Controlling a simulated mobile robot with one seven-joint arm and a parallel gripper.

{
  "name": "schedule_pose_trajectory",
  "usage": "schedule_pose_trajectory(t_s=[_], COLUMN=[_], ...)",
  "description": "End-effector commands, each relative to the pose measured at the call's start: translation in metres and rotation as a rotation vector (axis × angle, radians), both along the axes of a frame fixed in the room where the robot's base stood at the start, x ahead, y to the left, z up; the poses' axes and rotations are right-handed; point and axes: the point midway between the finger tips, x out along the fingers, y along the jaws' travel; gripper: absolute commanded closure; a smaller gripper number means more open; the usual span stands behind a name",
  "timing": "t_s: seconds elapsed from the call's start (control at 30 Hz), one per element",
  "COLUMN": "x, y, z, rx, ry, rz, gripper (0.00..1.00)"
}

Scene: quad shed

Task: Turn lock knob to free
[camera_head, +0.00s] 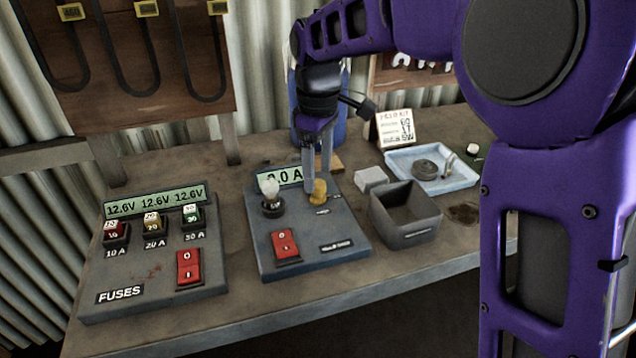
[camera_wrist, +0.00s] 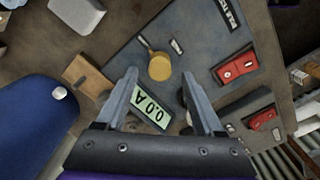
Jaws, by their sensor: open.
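The lock knob (camera_head: 319,192) is a small brass-yellow knob on the grey panel (camera_head: 349,251) in the middle of the bench. In the wrist view the knob (camera_wrist: 159,67) is round, with a short arm pointing to the upper left and a small label beside it. My gripper (camera_head: 318,182) points down over the panel, close behind the knob in the head view. In the wrist view my gripper (camera_wrist: 166,88) has its two fingers apart, with the knob ahead of and between the fingertips. No contact with the knob shows. The label is too small to read.
The panel also carries a bulb (camera_head: 269,189), a display (camera_head: 283,177) reading 0.0 A and a red switch (camera_head: 286,245). A fuse panel (camera_head: 155,281) stands left. An open grey box (camera_head: 406,238) and a blue tray (camera_head: 461,180) stand right, with a blue cylinder (camera_wrist: 33,125) behind.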

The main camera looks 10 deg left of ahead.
Motion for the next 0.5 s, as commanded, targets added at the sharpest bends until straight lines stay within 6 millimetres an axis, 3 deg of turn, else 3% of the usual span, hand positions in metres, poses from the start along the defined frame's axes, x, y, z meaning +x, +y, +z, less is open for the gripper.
schedule_pose_trajectory(t_s=[0.2,0.5], x=[0.0,0.0], y=[0.0,0.0], z=[-0.022,-0.025], rx=[-0.001,0.0], ry=[0.001,0.0], rz=[-0.001,-0.001], gripper=[0.31,0.31])
